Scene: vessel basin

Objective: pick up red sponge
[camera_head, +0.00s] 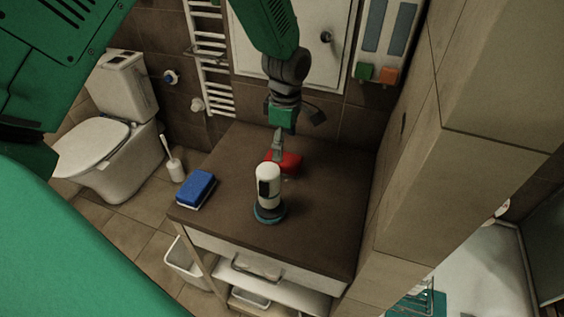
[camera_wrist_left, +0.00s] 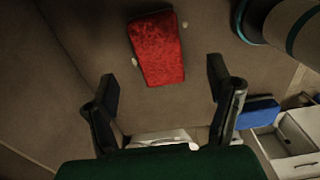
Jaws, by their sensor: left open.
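The red sponge (camera_head: 292,162) lies on the brown countertop (camera_head: 325,205), partly hidden behind my left gripper (camera_head: 279,150) in the head view. In the left wrist view the whole red sponge (camera_wrist_left: 157,48) shows, lying flat and slightly tilted. My left gripper (camera_wrist_left: 162,88) is open, with its two fingers spread wide. The sponge appears beyond the fingertips, roughly in line with the gap between them; the gap is empty. My right gripper is in neither view.
A white cylinder with a blue base (camera_head: 268,187) stands just in front of the sponge. A blue sponge (camera_head: 196,188) lies at the counter's left edge. A wall bounds the counter's right side. A toilet (camera_head: 110,150) stands at left.

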